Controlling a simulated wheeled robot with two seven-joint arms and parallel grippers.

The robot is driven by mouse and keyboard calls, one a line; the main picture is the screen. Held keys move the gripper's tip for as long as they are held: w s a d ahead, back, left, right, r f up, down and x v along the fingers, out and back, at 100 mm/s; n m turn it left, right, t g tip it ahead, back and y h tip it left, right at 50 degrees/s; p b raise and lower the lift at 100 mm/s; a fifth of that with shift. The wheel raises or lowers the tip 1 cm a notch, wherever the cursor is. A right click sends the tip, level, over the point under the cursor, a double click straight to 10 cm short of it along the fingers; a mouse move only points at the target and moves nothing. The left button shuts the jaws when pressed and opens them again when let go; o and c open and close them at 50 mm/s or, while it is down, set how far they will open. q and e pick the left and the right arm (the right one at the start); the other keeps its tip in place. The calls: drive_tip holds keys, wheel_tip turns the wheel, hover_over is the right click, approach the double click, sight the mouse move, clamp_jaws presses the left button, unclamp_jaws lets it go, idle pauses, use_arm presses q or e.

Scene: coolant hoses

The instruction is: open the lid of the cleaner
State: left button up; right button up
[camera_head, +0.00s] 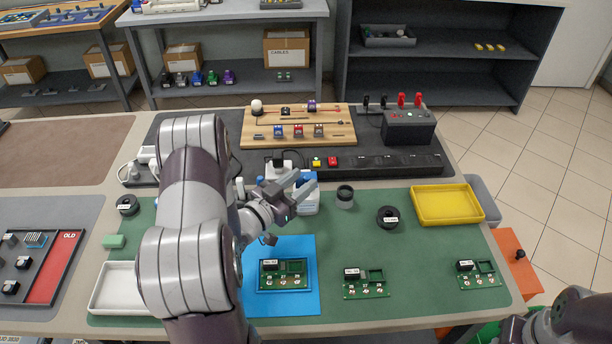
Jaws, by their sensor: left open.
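A white and blue bottle (307,207), which looks like the cleaner, stands upright on the green mat (360,240) near its back edge. Its top is partly hidden by my left gripper (304,181). My left gripper reaches in from the left with its fingers apart, in front of the upper part of the bottle. I cannot tell whether the fingers touch it. The lid is too small and covered to make out clearly. Of my right arm only links show at the bottom right corner; its gripper is out of the picture.
A blue pad (310,307) holds a green circuit board (283,276). A dark cup (345,196) and a black tape roll (387,217) stand right of the bottle. A yellow tray (447,204) lies at the right. A power strip (400,163) runs behind.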

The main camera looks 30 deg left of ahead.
sight(306, 177)
use_arm(q)
drive_tip(key=shift+x, duration=1.4)
clamp_jaws()
